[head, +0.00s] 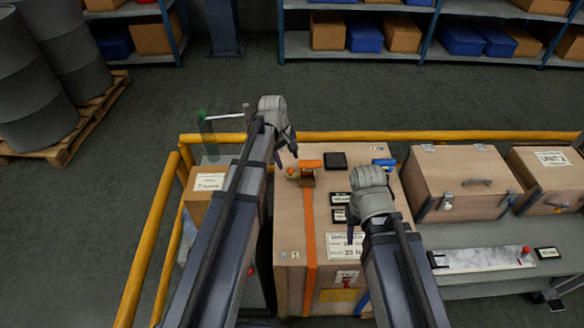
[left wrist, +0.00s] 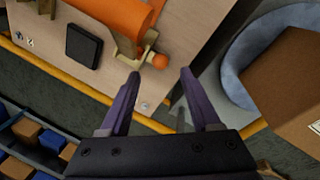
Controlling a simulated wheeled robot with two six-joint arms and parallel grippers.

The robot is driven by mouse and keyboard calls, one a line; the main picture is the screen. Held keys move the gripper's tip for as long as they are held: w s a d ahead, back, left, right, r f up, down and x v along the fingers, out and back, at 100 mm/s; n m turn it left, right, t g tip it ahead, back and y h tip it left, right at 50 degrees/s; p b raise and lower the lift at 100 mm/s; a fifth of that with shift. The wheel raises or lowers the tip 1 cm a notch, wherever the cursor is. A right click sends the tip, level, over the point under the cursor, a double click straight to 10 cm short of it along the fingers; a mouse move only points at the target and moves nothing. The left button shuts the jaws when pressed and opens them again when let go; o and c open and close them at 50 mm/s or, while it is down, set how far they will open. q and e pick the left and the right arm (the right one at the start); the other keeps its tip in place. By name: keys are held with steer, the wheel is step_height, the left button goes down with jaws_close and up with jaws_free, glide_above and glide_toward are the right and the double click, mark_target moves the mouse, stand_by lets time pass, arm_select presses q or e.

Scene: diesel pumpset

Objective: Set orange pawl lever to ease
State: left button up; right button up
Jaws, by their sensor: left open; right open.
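A brass ratchet (head: 306,181) sits on top of a tall wooden crate (head: 288,215), on an orange strap (head: 310,235). A small orange knob (head: 291,171) sticks out at its left side. In the left wrist view the brass ratchet (left wrist: 130,50) and its orange ball knob (left wrist: 160,61) show beside a broad orange piece (left wrist: 115,14). My left gripper (head: 287,147) is above the crate's far left edge. Its open fingers (left wrist: 160,73) point toward the knob, which appears between the tips, apart from both. My right gripper (head: 357,232) is open and empty above the crate's right side.
A yellow rail (head: 345,136) runs behind the crate. A black square block (head: 335,161) and labels lie on the crate top. A green-knobbed lever (head: 215,116) stands at the left. A wooden case (head: 458,178) stands on the bench at the right.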

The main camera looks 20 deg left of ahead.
mark_target(290, 169)
arm_select(q)
steer(key=shift+f, duration=0.1)
arm_select(e)
steer(key=shift+f, duration=0.1)
arm_select(q)
steer(key=f+b, duration=0.5)
steer(key=w+d+f+b, duration=0.1)
steer(key=f+b, duration=0.1)
steer(key=shift+f+b, duration=0.3)
steer(key=shift+b, duration=0.1)
arm_select(e)
step_height(290, 169, down, 8)
steer(key=shift+r, duration=0.25)
arm_select(q)
jaws_close()
stand_by(0.5)
